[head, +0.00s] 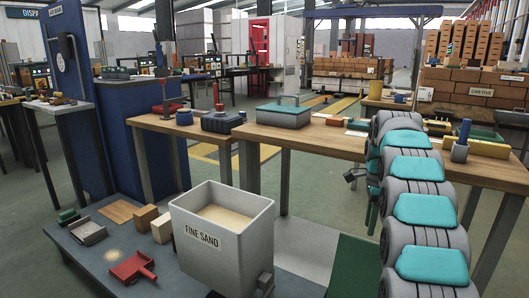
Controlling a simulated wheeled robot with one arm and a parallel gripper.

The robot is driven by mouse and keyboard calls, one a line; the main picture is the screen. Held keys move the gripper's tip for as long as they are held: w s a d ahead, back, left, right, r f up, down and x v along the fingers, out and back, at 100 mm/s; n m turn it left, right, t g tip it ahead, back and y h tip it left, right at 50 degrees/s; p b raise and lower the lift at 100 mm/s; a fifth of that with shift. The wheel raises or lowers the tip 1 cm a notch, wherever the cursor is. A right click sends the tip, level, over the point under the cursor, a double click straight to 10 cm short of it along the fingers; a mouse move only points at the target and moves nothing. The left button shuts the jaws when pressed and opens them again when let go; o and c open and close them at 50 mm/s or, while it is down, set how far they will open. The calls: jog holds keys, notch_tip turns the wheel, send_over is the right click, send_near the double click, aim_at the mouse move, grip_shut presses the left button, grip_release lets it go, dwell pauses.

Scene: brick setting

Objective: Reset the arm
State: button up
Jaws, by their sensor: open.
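My arm, grey with teal pads, rises from the lower right in the head view and bends at the top in front of the long wooden table. My gripper (352,176) is a small dark shape left of the arm, in front of the table's front edge. It is open, and nothing shows between its fingers. Much of the wrist is hidden behind the arm links.
A grey bin of sand labelled FINE SAND (222,231) stands low in front, beside a red scoop (133,268) and wooden blocks (146,218). The wooden table (305,139) holds a grey toolbox (284,114). Open floor (330,206) lies between bin and arm.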

jog(key=s+a+r+n, duration=0.2)
jog(key=s+a+n, duration=0.35)
jog(key=s, duration=0.45)
jog(key=s+a+r+n, duration=0.1)
jog(key=s+a+n, duration=0.45)
jog(key=s, duration=0.55)
jog(key=s+a+f+n, duration=0.1)
jog(key=s+f+n, duration=0.1)
jog(key=s, duration=0.6)
jog(key=s+a+f+n, duration=0.2)
jog(key=s+f+n, duration=0.1)
jog(key=s, duration=0.5)
jog(key=s+a+f+n, duration=0.2)
jog(key=s+n, duration=0.2)
jog(key=s, duration=0.4)
jog(key=shift+s+a+f+n+g, duration=0.2)
jog(key=shift+f+n+g, duration=0.1)
jog(key=shift+f+g, duration=0.1)
jog(key=shift+d, duration=0.15)
